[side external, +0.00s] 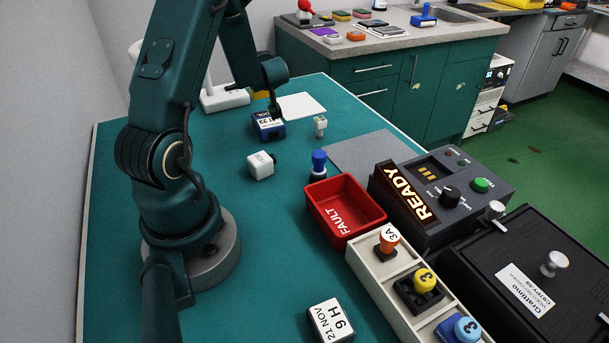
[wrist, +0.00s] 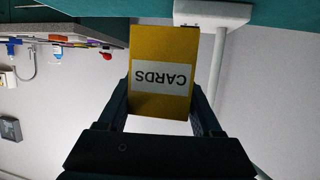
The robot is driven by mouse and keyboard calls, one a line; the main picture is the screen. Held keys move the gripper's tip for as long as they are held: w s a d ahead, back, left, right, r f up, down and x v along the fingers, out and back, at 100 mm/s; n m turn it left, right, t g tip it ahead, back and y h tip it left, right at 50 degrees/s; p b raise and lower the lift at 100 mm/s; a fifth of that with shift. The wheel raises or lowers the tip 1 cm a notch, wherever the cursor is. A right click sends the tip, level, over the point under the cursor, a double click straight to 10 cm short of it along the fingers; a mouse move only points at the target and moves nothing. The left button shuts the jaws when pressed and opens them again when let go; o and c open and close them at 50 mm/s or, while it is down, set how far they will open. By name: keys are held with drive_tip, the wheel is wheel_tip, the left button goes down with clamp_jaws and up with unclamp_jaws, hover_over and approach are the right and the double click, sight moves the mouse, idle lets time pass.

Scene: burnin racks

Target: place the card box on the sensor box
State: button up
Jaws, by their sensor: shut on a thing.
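The card box is yellow with a white label reading CARDS, upside down in the wrist view (wrist: 160,100). My gripper (wrist: 162,108) is shut on it, one finger at each side. In the side view my gripper (side external: 275,106) is over the far part of the teal table, and a bit of the yellow card box (side external: 261,94) shows behind it. A dark blue box (side external: 268,126) with a white label lies just below the gripper in that picture. I cannot tell which is the sensor box.
A white stand base (side external: 224,98) is close left of my gripper, and a white sheet (side external: 300,106) lies to the right. A small pale block (side external: 320,126), a blue-topped stamp (side external: 318,165), a red FAULT bin (side external: 345,210) and a READY console (side external: 440,195) stand further right.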

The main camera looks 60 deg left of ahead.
drive_tip(key=shift+f, duration=2.25)
drive_tip(key=shift+f, duration=0.1)
drive_tip(key=o, duration=1.4)
